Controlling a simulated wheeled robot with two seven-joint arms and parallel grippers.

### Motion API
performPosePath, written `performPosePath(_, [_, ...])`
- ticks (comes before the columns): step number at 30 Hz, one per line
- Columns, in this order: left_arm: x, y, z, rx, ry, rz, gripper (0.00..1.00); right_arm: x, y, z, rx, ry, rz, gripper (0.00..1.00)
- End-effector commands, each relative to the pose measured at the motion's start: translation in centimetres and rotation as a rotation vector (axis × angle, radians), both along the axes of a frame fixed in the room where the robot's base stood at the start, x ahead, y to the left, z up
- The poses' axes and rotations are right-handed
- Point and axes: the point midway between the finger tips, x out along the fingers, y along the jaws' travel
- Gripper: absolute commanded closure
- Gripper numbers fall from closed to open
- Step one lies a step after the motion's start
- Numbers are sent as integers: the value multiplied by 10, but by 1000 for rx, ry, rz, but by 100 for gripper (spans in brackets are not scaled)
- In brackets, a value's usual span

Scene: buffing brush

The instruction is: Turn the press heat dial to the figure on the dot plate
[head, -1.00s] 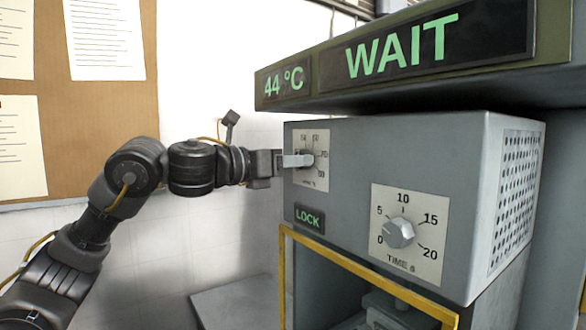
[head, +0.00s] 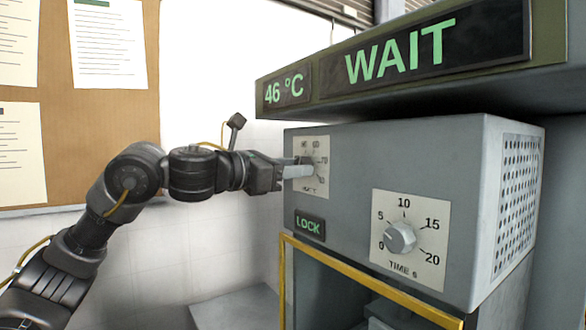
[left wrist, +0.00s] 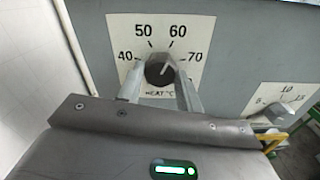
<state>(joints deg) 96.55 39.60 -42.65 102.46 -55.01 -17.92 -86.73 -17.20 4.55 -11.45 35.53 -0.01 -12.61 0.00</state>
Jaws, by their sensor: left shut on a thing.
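The heat dial (head: 309,161) is a dark round knob on a pale scale plate at the upper left of the grey press front. In the left wrist view the heat dial (left wrist: 160,68) sits below the figures 40, 50, 60 and 70. A light mark on it seems to point up and right, roughly toward 60; the fingers partly cover it. My left gripper (head: 298,171) is shut on this dial, its fingers (left wrist: 160,84) on either side of the knob. My right gripper is not in view. I see no dot plate in these frames.
A time dial (head: 400,238) with figures 0 to 20 is lower right on the same front. The display (head: 286,92) reads 46 °C, and the sign (head: 400,56) reads WAIT. A LOCK label (head: 310,225) is below the heat dial. A yellow-framed opening (head: 370,283) lies underneath.

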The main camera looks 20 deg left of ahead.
Motion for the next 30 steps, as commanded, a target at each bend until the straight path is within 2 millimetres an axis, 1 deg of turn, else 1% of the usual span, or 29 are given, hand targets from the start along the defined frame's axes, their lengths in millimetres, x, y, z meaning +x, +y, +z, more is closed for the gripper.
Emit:
performPosePath(3, [0,-1,-2,3,3,-2,87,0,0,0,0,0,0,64])
performPosePath(4, [0,-1,-2,3,3,-2,61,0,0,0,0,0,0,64])
performPosePath(8, [0,-1,-1,2,3,-1,44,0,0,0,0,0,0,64])
performPosePath(16, [0,0,-1,0,2,-1,43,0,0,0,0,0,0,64])
performPosePath(20, [-6,6,-1,-1,1,0,43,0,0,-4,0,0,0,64])
performPosePath(23, [-19,16,-2,-1,-2,2,43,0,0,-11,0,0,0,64])
performPosePath(30, [-56,47,-3,1,-2,2,43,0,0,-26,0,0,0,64])
